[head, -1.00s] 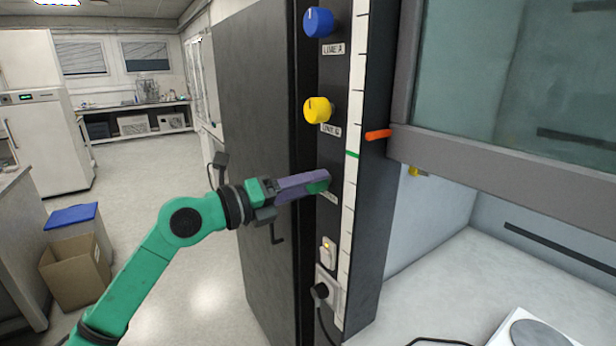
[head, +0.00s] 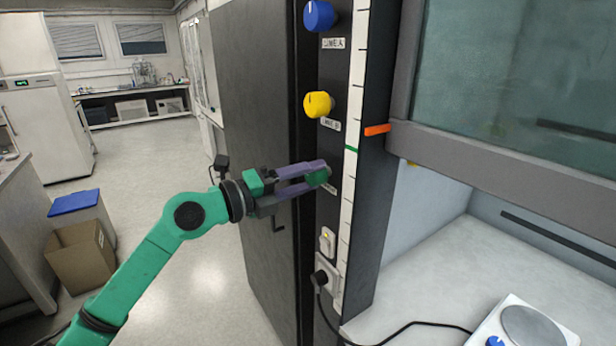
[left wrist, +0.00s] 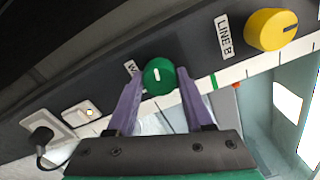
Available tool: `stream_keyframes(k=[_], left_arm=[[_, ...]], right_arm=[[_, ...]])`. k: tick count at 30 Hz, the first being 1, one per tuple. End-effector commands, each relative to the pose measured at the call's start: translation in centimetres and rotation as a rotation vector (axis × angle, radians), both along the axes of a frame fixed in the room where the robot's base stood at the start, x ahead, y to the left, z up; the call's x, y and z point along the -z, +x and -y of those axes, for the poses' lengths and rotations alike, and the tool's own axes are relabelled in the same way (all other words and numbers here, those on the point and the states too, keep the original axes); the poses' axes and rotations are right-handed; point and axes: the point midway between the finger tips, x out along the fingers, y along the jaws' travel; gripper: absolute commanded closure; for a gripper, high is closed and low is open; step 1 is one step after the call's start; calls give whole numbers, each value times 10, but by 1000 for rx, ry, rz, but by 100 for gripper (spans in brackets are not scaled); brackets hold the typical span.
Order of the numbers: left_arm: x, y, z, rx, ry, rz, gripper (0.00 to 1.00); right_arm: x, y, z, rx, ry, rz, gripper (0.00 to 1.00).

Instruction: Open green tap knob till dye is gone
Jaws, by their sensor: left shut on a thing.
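The green tap knob (head: 317,177) is the lowest of three knobs on the black panel of the fume hood post. My left gripper (head: 312,174) is shut on it, with its purple fingers on either side. In the left wrist view the green knob (left wrist: 158,77) sits between the fingertips, and its white pointer line is visible. The label beside it is mostly hidden by a finger. No dye shows in these frames. My right gripper is not in view.
Above are the yellow knob (head: 318,104) and the blue knob (head: 319,16). Below are a lit switch (head: 327,241) and a plugged socket (head: 326,281) with a black cable. A hotplate (head: 525,330) stands in the hood at right, under the raised sash (head: 500,165).

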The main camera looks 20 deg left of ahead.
Motion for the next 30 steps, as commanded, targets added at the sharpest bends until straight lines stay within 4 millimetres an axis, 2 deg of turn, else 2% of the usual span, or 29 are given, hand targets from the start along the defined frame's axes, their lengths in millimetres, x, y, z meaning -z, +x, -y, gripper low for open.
stream_keyframes(k=[1,2,3,4,13,17,23,30], left_arm=[[0,0,0,-1,0,0,100],[0,0,0,-1,1,1,41],[0,0,0,-1,1,1,26],[0,0,0,-1,1,1,19],[0,0,-1,0,1,1,19],[5,-7,-8,-4,3,-1,19],[12,-40,-35,-4,6,0,19],[9,-84,-70,-1,1,0,19]], right_arm=[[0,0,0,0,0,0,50],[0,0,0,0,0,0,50],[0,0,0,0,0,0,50],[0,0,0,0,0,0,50],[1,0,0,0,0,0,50],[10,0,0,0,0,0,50],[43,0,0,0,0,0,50],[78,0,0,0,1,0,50]])
